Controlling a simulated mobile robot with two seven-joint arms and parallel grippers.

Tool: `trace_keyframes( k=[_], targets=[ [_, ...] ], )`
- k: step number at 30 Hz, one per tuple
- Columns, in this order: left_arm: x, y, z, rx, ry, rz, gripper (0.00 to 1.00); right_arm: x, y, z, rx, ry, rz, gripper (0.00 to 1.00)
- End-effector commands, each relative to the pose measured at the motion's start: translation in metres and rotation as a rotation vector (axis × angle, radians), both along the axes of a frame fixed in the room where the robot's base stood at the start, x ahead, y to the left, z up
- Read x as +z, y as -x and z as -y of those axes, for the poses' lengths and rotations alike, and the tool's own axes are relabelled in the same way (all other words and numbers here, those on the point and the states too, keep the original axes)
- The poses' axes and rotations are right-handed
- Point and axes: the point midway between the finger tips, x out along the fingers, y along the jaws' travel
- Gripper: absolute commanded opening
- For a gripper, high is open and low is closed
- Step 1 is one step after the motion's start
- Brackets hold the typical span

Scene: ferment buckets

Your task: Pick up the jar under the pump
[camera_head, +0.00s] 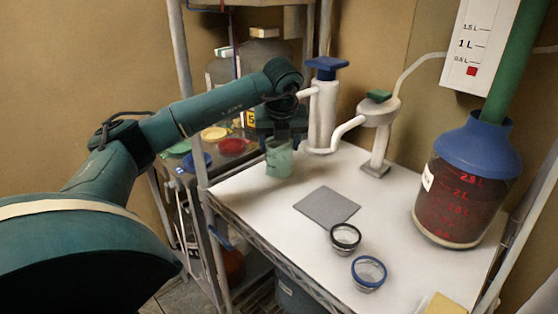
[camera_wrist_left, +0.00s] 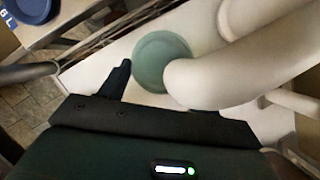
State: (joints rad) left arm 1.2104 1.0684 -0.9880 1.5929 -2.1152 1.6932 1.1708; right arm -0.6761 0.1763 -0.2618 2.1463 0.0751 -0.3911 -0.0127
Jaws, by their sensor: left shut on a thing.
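The jar (camera_head: 279,160) is small, greenish and translucent, near the back left edge of the white table. It stands upright below the spout of the white pump with a blue top (camera_head: 322,115). My left gripper (camera_head: 284,140) comes from behind and above and is shut on the jar. In the left wrist view the round green jar (camera_wrist_left: 154,52) shows from above, with one dark finger at its left. The white spout (camera_wrist_left: 245,62) covers its right side and hides the other finger. I cannot tell if the jar touches the table. My right gripper is not in view.
A second white pump with a green top (camera_head: 378,120) stands right of the first. A grey square mat (camera_head: 327,206) and two small rimmed jars, black (camera_head: 345,237) and blue (camera_head: 369,273), lie forward. A large red-filled vessel (camera_head: 460,205) stands right. A rack post (camera_head: 183,80) rises left.

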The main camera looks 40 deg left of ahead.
Motion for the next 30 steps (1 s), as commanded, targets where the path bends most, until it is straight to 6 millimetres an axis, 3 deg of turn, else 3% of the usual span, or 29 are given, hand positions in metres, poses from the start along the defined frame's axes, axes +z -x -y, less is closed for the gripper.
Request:
trace_keyframes(
  k=[12,23,30],
  targets=[
    [0.000,0.000,0.000,0.000,0.000,0.000,0.13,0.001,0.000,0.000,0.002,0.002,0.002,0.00],
    [0.005,-0.001,0.000,0.000,0.000,0.004,0.12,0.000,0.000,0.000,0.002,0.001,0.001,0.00],
    [0.031,-0.002,0.000,0.001,0.001,0.007,0.12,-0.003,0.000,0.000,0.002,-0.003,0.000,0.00]
  ],
)
